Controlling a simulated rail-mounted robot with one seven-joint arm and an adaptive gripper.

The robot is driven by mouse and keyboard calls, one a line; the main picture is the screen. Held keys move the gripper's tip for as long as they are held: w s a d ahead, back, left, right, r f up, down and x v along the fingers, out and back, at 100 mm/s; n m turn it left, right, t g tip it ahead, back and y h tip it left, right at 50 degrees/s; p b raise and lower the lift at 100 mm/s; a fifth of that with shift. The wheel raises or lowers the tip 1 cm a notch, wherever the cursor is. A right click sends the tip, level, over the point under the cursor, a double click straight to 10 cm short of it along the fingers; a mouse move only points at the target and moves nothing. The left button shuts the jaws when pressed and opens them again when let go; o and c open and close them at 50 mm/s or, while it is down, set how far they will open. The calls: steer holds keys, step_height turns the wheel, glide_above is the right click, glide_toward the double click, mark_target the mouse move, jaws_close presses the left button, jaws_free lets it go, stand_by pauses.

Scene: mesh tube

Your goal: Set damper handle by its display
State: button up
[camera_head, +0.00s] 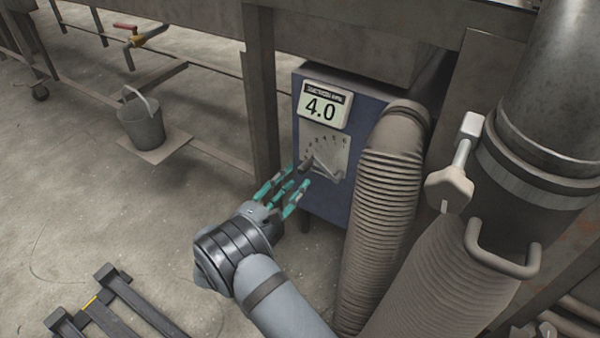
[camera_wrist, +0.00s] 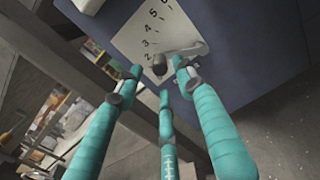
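The display (camera_head: 321,106) on the blue damper box reads 4.0. Below it is a pale dial plate (camera_head: 336,148) with an arc of numbers; 2 to 6 show in the wrist view (camera_wrist: 128,40). The grey damper handle (camera_head: 306,164) lies across the plate, its knob end at the low end of the scale, near or below the 2. The handle shows in the wrist view (camera_wrist: 160,66). My gripper (camera_head: 297,177) has three teal fingers, spread open. The fingertips (camera_wrist: 160,80) are close around the knob end; I cannot tell whether they touch it.
A grey ribbed hose (camera_head: 380,200) runs down the box's right side, with a larger duct (camera_head: 550,90) farther right. A metal post (camera_head: 260,120) stands left of the box. A bucket (camera_head: 141,122) is on the floor at left. The floor left of my arm is mostly clear.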

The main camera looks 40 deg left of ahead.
mark_target(301, 172)
steer(key=s, duration=0.6)
steer(key=shift+s+d, duration=0.35)
steer(key=shift+s, duration=0.05)
stand_by(1.8)
steer(key=w, duration=0.8)
steer(key=w+a, duration=0.1)
steer(key=w, duration=0.3)
steer(key=shift+d+r+m, duration=0.15)
steer(key=shift+r+m, duration=0.1)
steer(key=shift+m, duration=0.15)
steer(key=shift+f, duration=0.1)
